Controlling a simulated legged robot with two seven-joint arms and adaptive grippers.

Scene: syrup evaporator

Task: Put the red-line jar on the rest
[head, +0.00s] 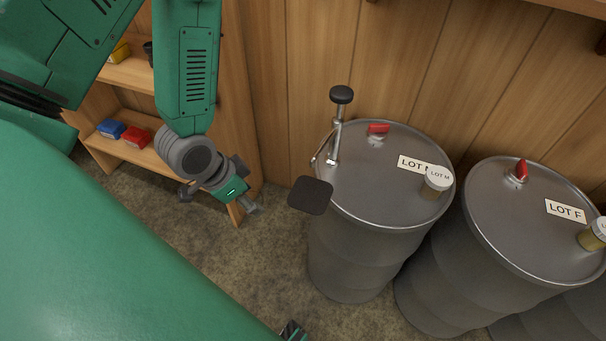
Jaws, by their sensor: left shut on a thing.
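My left gripper (246,203) hangs in the upper left-middle, over the floor and left of the nearer drum. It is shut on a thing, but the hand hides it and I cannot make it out. No jar with a red line shows clearly. A dark square plate (310,195), which looks like the rest, sits at the nearer drum's left rim, below a metal spout. It is bare and a short way right of my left gripper. Part of what seems my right gripper (292,331) shows at the bottom edge; its jaws are not clear.
The nearer drum (345,235) carries a pump with a black knob (341,94), a red valve (378,129) and a white-lidded LOT M jar (437,180). A LOT F drum (500,230) stands right. A wooden shelf (135,152) holds red and blue items at left.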

